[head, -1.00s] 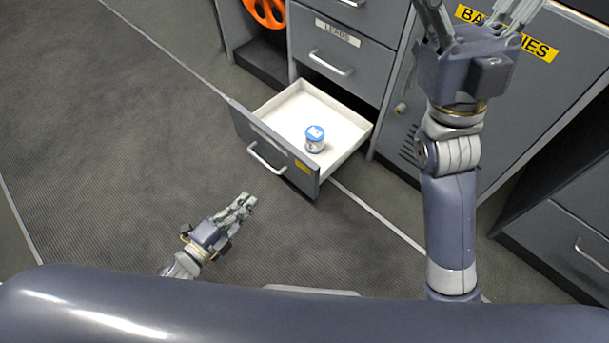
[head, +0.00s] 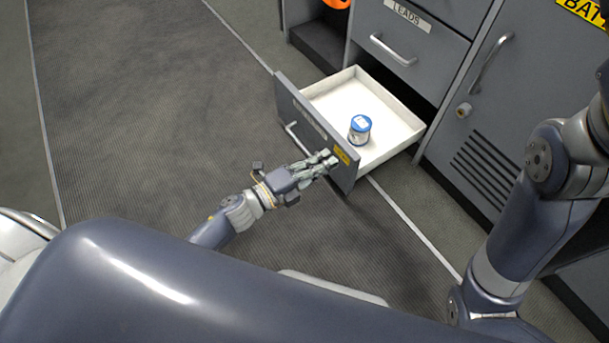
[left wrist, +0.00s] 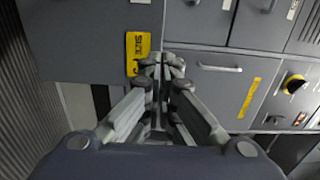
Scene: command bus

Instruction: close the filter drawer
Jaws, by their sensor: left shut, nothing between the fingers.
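The filter drawer (head: 291,100) is a grey-fronted drawer with a white inside, pulled well out of the bottom of the grey cabinet in the head view. A small jar with a blue lid (head: 360,129) stands inside it. Its front has a bar handle, partly hidden by my gripper, and a yellow label (head: 340,154). My left gripper (head: 329,160) is shut and empty at the drawer front, close to the yellow label; whether it touches is unclear.
Above the open drawer is a closed drawer labelled LEADS (head: 407,15). A cabinet door with vents (head: 487,165) stands to the right. An orange reel (head: 337,3) is at the top. The dark ribbed floor left of the drawer is clear.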

